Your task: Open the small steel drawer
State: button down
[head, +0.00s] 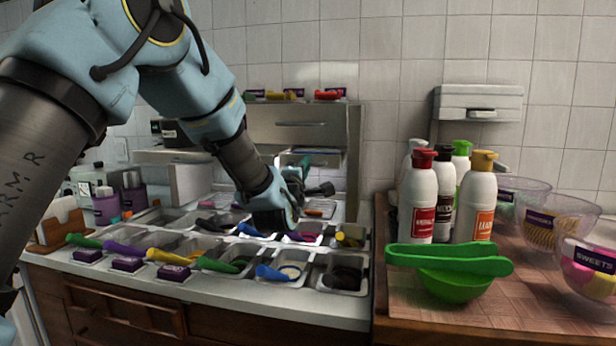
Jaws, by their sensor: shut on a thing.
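A steel cabinet (350,135) stands against the tiled wall behind the topping counter. The small steel drawer (318,151) is in its front, and its lower part is hidden behind my gripper. My gripper (306,163) reaches up to the drawer front from the front left, over the back row of topping trays. It is shut at the drawer's handle, but the fingers and handle are small and dark, so the exact hold is hard to see. I cannot tell how far the drawer stands out.
Steel trays with coloured scoops (220,265) fill the counter below my arm. Small purple-labelled items (290,94) stand on top of the cabinet. To the right, a wooden board (400,320) holds sauce bottles (421,200), a green bowl (455,285) and clear bowls (590,265).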

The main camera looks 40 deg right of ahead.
jog(key=shift+v, duration=0.75)
jog(key=shift+r, duration=0.15)
jog(key=c, duration=0.9)
grip_release()
jog(key=b+v, duration=0.3)
jog(key=v, duration=0.7)
jog(key=shift+s+a, duration=0.2)
jog(key=shift+a, duration=0.15)
